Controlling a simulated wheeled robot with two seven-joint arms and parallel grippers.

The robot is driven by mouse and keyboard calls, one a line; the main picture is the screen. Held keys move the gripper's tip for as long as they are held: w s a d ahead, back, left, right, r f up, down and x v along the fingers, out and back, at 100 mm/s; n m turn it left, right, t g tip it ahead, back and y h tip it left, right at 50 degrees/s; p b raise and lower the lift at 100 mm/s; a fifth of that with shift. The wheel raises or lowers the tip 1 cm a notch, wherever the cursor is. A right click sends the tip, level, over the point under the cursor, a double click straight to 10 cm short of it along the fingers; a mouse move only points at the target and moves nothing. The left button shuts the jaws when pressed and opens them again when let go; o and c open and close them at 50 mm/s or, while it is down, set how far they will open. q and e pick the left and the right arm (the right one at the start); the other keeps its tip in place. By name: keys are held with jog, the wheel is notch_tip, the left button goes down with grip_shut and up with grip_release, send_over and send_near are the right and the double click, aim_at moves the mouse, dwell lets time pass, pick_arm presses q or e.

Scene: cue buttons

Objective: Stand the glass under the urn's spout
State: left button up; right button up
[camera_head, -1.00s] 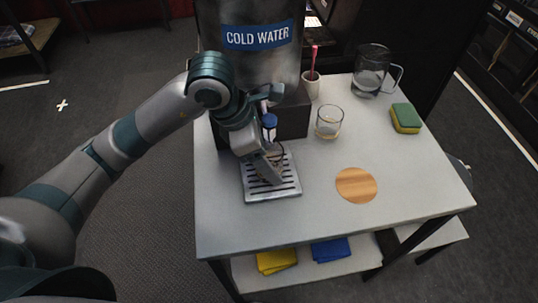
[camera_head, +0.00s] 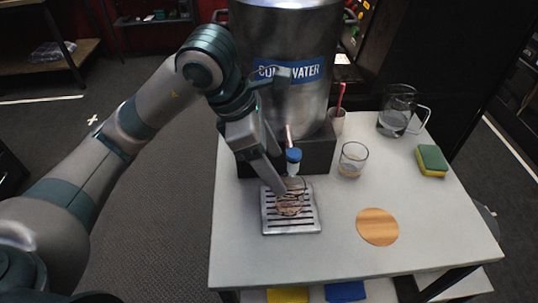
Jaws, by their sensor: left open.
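The urn (camera_head: 285,100) is a metal cylinder with a blue "COLD WATER" label. Its spout with a blue tap (camera_head: 294,156) hangs over the slotted drip tray (camera_head: 310,229). A clear glass (camera_head: 291,204) stands on the tray, below the tap. It is partly hidden by my left gripper (camera_head: 281,189). The gripper is open and close beside the glass at its left; I cannot tell whether a finger touches it. A second clear glass (camera_head: 353,158) stands on the table to the right of the urn's dark base. My right gripper is not in view.
A pink-handled item stands in a pale cup (camera_head: 337,122) behind the second glass. A glass jug (camera_head: 394,121) and a green and yellow sponge (camera_head: 432,160) are at the right. A round wooden coaster (camera_head: 377,227) lies front right. The table's (camera_head: 250,262) front is clear.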

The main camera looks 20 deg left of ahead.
pick_arm(q)
jog(key=shift+v, duration=1.1)
